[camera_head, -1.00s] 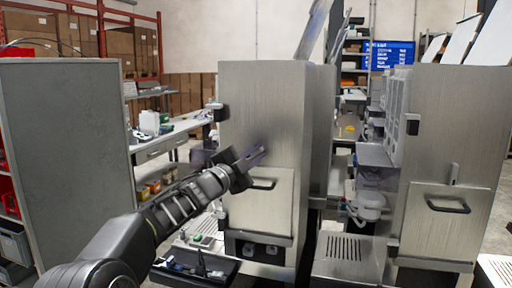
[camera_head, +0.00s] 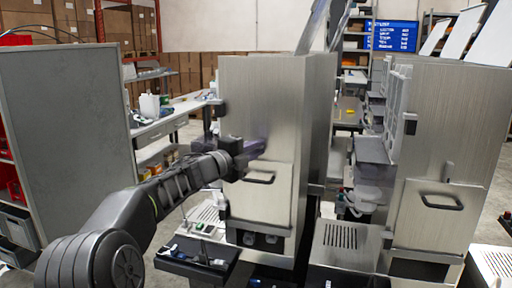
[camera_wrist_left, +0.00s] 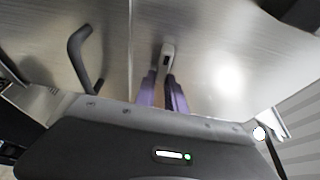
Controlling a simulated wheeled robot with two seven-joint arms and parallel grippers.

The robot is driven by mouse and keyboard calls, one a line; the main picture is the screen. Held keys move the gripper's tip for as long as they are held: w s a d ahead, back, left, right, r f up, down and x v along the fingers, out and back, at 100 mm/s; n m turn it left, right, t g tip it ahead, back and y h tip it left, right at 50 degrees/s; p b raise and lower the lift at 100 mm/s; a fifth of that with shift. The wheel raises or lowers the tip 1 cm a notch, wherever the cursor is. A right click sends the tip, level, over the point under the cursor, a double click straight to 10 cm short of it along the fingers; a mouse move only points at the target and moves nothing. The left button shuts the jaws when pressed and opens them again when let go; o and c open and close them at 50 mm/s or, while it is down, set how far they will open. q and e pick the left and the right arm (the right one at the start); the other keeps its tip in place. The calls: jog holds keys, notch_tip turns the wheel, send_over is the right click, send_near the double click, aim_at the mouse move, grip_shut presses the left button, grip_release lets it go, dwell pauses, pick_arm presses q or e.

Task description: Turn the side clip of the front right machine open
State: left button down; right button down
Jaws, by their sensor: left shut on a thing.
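A brushed-metal machine (camera_head: 265,90) stands at the middle of the head view. Its side has a lower panel with a dark handle (camera_head: 258,178). In the left wrist view the handle (camera_wrist_left: 80,58) is left of a pale grey side clip (camera_wrist_left: 167,55). The clip points away from the fingers, nearly upright in that view. My left gripper (camera_head: 258,147) is at the panel's upper edge, above the handle. Its purple fingers (camera_wrist_left: 162,88) are shut around the clip's near end, which they partly hide. The right gripper is not in view.
A second machine (camera_head: 455,115) stands on the right, with its own clip (camera_head: 447,172) upright above its panel. A grey cabinet (camera_head: 65,130) stands on the left. A dark tray (camera_head: 195,262) sits low beside the middle machine. A workbench (camera_head: 170,122) is behind.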

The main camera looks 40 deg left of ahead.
pick_arm(q)
jog(key=c, duration=1.4)
grip_release()
jog(key=shift+s, duration=0.1)
jog(key=s+b, duration=0.1)
jog(key=s, duration=0.6)
jog(key=shift+s+a+b, duration=0.2)
jog(key=shift+s+b, duration=0.1)
jog(key=shift+b, duration=0.1)
